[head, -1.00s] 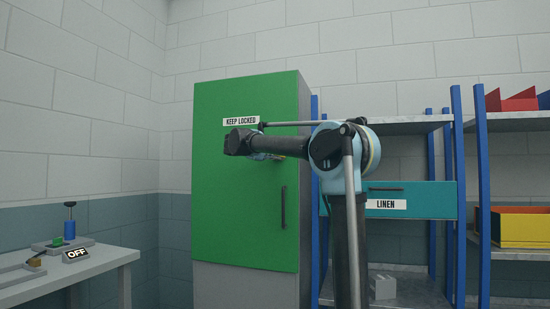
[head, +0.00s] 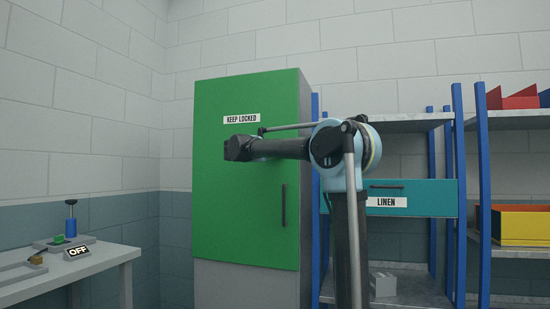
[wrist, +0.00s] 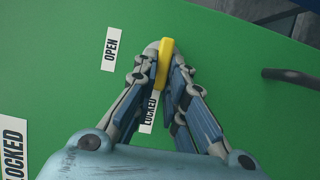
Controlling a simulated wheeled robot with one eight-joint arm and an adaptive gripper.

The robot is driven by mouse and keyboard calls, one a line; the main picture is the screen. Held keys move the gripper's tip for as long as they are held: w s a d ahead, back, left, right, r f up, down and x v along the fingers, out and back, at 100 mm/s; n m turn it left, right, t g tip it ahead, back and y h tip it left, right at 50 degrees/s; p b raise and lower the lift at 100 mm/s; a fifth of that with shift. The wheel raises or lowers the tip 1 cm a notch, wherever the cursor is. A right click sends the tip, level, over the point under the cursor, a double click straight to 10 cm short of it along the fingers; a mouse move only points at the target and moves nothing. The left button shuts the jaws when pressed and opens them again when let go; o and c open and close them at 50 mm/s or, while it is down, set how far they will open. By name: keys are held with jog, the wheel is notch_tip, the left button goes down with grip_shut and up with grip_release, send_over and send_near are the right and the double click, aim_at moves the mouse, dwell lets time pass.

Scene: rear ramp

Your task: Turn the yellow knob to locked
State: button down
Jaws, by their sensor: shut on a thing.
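The yellow knob (wrist: 163,66) is on the green door and shows as a narrow upright bar in the wrist view. My gripper (wrist: 165,56) is shut on it, one finger on each side. The OPEN label (wrist: 111,49) lies to the left of the knob. The LOCKED label (wrist: 149,113) is below the knob, partly hidden by my left finger. The knob's lower end points down toward the LOCKED label. In the head view my arm hides the knob.
The green cabinet door (head: 235,205) has a KEEP LOCKED label (head: 241,119) and a dark handle (head: 283,205). A shelf with a teal LINEN drawer (head: 430,198) stands to the right. A grey table (head: 105,262) with an OFF sign (head: 77,252) is at the left.

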jog(key=c, duration=1.6)
grip_release()
jog(key=shift+w+a+f, duration=0.1)
jog(key=shift+a+f, duration=0.05)
jog(key=shift+c, duration=0.2)
jog(key=v, duration=1.2)
